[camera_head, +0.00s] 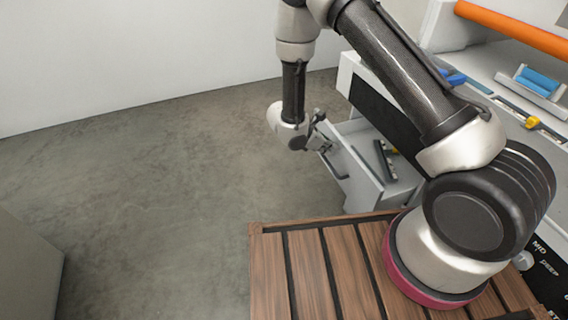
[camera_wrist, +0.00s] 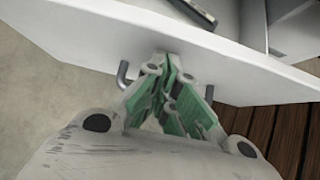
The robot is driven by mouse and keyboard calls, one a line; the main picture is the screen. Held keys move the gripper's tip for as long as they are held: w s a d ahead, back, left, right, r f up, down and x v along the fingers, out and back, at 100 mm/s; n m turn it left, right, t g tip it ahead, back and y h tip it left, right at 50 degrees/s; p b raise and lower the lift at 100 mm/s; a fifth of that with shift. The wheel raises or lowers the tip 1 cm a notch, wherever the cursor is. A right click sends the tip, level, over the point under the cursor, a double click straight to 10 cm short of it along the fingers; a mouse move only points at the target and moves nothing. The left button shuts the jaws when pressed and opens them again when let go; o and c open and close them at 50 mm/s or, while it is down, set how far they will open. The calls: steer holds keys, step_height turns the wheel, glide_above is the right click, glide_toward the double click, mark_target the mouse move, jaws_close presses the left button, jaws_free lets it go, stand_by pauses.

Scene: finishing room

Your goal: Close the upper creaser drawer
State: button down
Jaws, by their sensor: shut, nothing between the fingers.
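The creaser drawer (camera_head: 356,172) stands pulled out from the white machine, with a dark object (camera_head: 384,160) lying inside it. I cannot tell from these views whether another drawer lies below it. My gripper (camera_head: 318,137) is at the drawer's front, fingers shut and empty. In the wrist view, the fingertips (camera_wrist: 172,80) are close against the outer face of the white drawer front (camera_wrist: 85,32), by the grey bar handle (camera_wrist: 123,72). Whether they touch the face is unclear. Part of the handle is hidden behind the fingers.
The white machine (camera_head: 480,60) stands on the right, with an orange roller (camera_head: 515,28) and small blue and yellow items on top. My wooden-slatted base deck (camera_head: 308,275) is below. Open grey floor (camera_head: 150,190) lies left of the drawer. A grey block (camera_head: 25,270) is at lower left.

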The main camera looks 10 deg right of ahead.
steer(key=w+d, duration=0.4)
steer(key=d, duration=1.2)
steer(key=shift+w, duration=0.15)
steer(key=shift+d+r, duration=0.15)
